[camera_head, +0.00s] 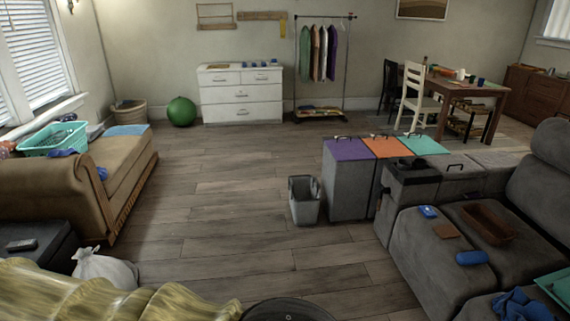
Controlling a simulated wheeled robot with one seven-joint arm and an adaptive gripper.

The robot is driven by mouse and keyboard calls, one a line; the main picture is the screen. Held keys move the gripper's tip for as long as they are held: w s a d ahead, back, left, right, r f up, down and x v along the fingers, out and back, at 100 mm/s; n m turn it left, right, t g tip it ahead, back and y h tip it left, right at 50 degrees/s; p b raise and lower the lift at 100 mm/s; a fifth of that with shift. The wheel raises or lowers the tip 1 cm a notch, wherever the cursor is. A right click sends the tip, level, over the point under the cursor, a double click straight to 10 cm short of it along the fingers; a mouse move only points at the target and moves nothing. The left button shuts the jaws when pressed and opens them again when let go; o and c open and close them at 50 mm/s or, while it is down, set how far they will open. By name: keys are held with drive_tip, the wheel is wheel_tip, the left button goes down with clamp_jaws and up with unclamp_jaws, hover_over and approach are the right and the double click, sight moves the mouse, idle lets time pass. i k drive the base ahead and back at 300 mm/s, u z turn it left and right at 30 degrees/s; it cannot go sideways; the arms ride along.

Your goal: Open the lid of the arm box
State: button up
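My gripper is not in view.
Grey bins with purple (347,148), orange (387,147) and teal (425,145) lids stand behind the arm box. A small open grey bin (304,200) stands left of them. The wooden floor (215,210) is clear between the tan chaise (120,165) and the bins.

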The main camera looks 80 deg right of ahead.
sight(453, 163)
drive_tip(key=z, duration=4)
